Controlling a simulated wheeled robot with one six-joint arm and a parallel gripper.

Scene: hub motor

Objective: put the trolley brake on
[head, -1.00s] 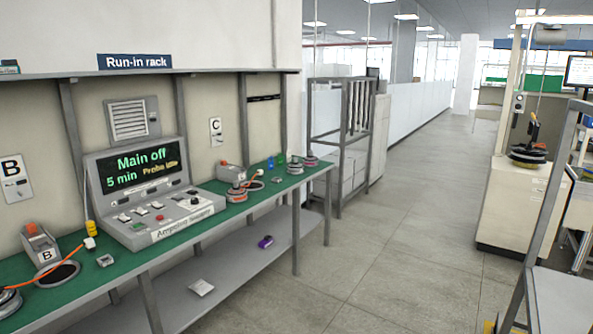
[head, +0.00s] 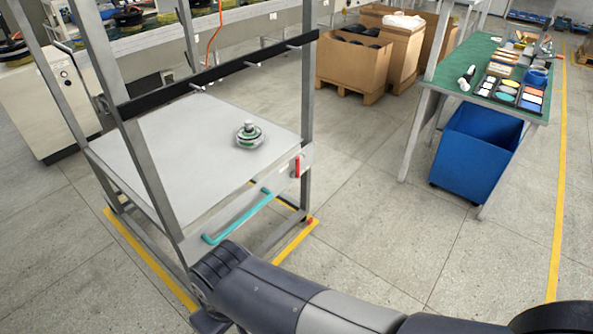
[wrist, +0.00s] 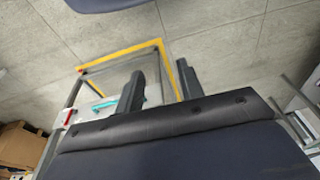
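The trolley (head: 215,112) is a grey metal frame with a flat deck, in the left half of the head view. A teal handle bar (head: 237,216) runs along its near edge. A red lever (head: 297,166) hangs upright at its near right corner; I cannot tell from its look whether the brake is on. In the wrist view the teal handle (wrist: 103,105) and a red part (wrist: 67,117) show left of my gripper. My gripper (wrist: 160,78) is open, its two dark fingers apart with nothing gripped.
A round motor hub (head: 248,135) sits on the deck. Yellow floor lines (head: 140,255) surround the trolley. Cardboard boxes (head: 345,72) stand behind, and a green-topped bench (head: 505,95) with a blue bin (head: 475,148) stands right. The floor between is clear.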

